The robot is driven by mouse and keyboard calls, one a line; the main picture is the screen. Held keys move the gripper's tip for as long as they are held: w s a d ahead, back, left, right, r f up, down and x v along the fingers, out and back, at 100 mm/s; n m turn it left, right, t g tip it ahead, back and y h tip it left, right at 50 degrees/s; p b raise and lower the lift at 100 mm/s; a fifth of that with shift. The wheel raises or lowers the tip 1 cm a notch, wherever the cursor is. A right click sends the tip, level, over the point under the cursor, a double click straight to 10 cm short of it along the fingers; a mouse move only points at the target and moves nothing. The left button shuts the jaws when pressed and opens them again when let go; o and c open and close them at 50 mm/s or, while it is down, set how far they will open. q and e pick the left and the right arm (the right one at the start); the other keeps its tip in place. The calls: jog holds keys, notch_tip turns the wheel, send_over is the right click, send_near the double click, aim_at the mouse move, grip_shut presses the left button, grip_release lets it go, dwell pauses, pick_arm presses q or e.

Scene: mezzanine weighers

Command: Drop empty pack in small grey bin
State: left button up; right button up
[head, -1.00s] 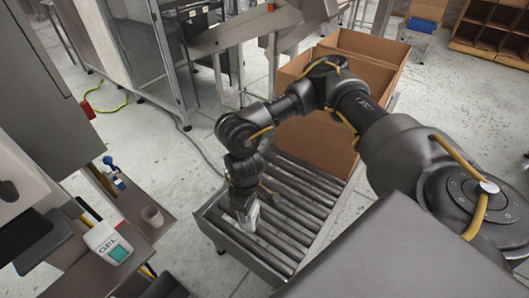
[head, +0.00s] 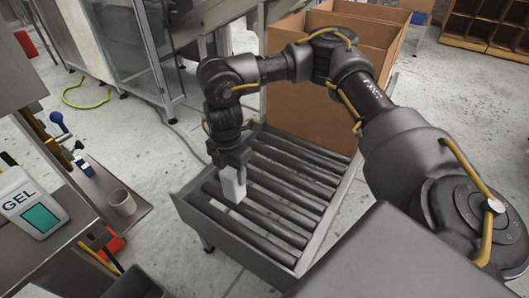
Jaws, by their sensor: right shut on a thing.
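My right gripper (head: 232,160) points down and is shut on a small white pack (head: 233,186). The pack hangs upright over the left part of the roller conveyor. I cannot tell whether it touches the rollers or whether it is empty. A dark grey bin (head: 135,286) shows partly at the bottom edge, left of the conveyor and below the worktop. Its lower part is cut off by the frame. My left gripper is not in view.
The roller conveyor (head: 262,235) carries large open cardboard boxes (head: 305,108) at its far end.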

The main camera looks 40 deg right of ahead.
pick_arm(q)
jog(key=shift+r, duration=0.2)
pick_arm(e)
jog(key=shift+w+d, duration=0.1)
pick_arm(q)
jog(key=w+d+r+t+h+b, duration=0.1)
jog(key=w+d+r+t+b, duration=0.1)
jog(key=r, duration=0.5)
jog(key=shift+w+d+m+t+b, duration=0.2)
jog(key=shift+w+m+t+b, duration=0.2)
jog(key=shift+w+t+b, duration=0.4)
pick_arm(e)
jog(key=w+d+f, duration=0.5)
jog(key=d+f, duration=0.4)
jog(key=d, duration=0.3)
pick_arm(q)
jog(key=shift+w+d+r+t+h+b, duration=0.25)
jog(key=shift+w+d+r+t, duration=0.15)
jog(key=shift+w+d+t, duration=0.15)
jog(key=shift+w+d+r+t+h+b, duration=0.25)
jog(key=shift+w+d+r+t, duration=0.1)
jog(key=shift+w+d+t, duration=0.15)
pick_arm(e)
jog(key=f, duration=0.4)
jog(key=shift+w+d, duration=0.2)
jog(key=shift+d, duration=0.15)
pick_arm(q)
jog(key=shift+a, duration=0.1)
